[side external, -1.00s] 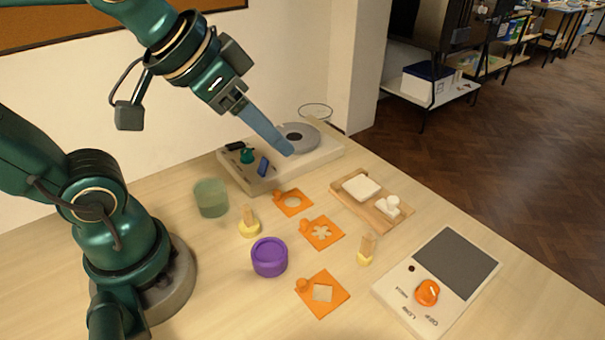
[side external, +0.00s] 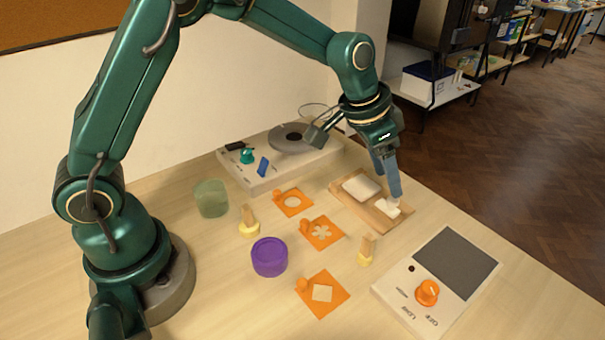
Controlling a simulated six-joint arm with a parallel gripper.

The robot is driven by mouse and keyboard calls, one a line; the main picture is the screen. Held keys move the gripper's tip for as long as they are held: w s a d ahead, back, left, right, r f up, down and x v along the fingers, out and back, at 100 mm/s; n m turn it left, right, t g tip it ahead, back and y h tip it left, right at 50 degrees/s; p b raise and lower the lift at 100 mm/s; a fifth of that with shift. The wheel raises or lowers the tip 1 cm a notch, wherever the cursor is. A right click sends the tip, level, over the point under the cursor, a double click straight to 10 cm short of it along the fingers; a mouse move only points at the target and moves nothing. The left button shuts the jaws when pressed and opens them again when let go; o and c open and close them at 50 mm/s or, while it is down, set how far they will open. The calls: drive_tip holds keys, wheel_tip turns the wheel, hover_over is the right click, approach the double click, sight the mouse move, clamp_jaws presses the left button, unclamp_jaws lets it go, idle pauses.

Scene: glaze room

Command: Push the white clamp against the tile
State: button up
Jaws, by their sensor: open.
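The white clamp (side external: 386,209) sits on the right part of a wooden board. The white tile (side external: 361,187) lies on the same board, to the left of and behind the clamp, with a small gap seeming to show between them. My gripper (side external: 391,188) is open and points down over the board, its blue fingers at the clamp. The fingers hide the upper part of the clamp. I cannot tell whether they touch it.
The wooden board (side external: 396,225) lies near the back table edge. A panel with an orange knob (side external: 427,292) stands at right. Orange stencils (side external: 322,232), a purple jar (side external: 269,256), a green cup (side external: 211,198) and a wheel unit (side external: 262,180) are to the left.

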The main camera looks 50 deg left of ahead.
sight(392, 199)
drive_tip(key=shift+x, duration=2.5)
clamp_jaws()
drive_tip(key=shift+a, duration=0.1)
